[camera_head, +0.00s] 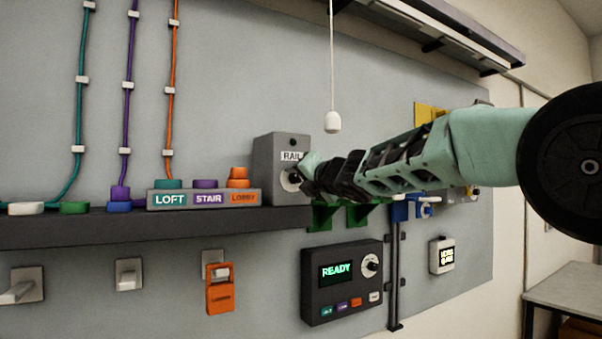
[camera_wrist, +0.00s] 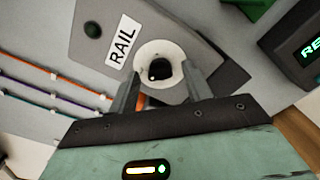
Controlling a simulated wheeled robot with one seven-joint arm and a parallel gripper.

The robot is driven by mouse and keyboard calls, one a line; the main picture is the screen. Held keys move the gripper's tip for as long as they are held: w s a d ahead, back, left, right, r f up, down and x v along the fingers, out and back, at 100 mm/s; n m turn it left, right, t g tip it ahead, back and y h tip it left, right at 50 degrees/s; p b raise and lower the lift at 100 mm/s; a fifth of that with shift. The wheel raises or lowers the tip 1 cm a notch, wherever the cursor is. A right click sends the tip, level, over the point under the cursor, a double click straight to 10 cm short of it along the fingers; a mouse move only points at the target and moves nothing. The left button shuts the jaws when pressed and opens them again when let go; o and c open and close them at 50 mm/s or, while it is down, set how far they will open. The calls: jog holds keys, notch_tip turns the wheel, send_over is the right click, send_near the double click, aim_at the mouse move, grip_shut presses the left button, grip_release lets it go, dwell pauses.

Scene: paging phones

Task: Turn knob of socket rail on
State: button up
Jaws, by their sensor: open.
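The socket rail's grey box (camera_head: 274,184) carries a white RAIL label and stands on the dark shelf. Its knob, with a white round face and a dark centre, is partly hidden by my gripper in the head view (camera_head: 290,180). In the wrist view the knob (camera_wrist: 159,72) shows below the RAIL label (camera_wrist: 121,46), with a dark unlit round lamp (camera_wrist: 93,30) on the same panel. My gripper (camera_wrist: 162,80) is open, with one finger at each side of the knob's centre. I cannot tell whether the fingers touch the knob.
A LOFT, STAIR and LOBBY block (camera_head: 204,198) stands left of the box on the shelf (camera_head: 120,230). A dark READY panel (camera_head: 342,282) hangs below right. A white pull cord (camera_head: 332,121) hangs above my arm.

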jog(key=c, duration=1)
jog(key=shift+m, duration=0.3)
jog(key=m, duration=0.3)
jog(key=shift+m, duration=0.4)
jog(key=m, duration=0.4)
jog(key=shift+w, duration=0.1)
jog(key=m, duration=0.5)
jog(key=shift+f, duration=0.1)
jog(key=shift+m, duration=2.3)
jog(key=shift+f, duration=0.1)
